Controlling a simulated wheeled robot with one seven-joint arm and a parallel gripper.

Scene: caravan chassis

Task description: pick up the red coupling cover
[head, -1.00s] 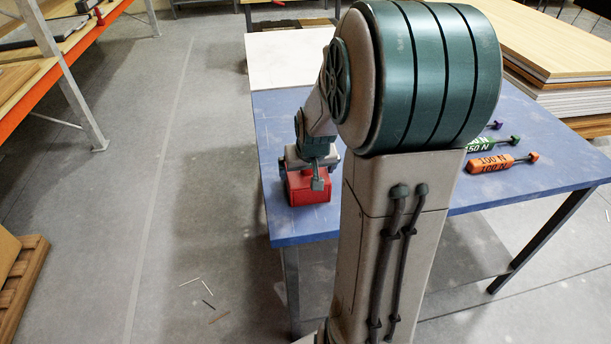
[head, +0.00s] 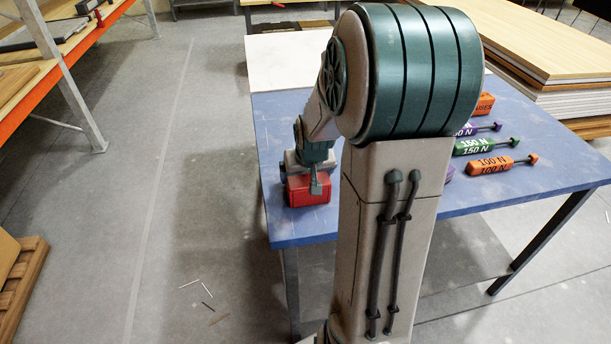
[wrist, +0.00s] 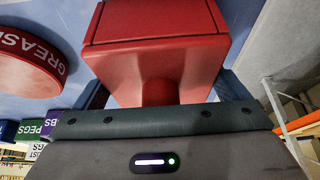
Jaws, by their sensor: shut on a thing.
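The red coupling cover (head: 309,192) is a box-shaped red piece at the near left corner of the blue table. My gripper (head: 312,177) is over it from above and shut on it. In the wrist view the cover (wrist: 155,55) fills the middle, with a narrower red neck between my jaws. The jaws are partly hidden behind the cover. I cannot tell whether its underside touches the table.
The blue table (head: 540,170) carries an orange torque tool (head: 495,165) and a green one (head: 485,145) at right. A red round item marked GREASE (wrist: 30,65) lies beside the cover in the wrist view. Open floor (head: 190,200) is on the left.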

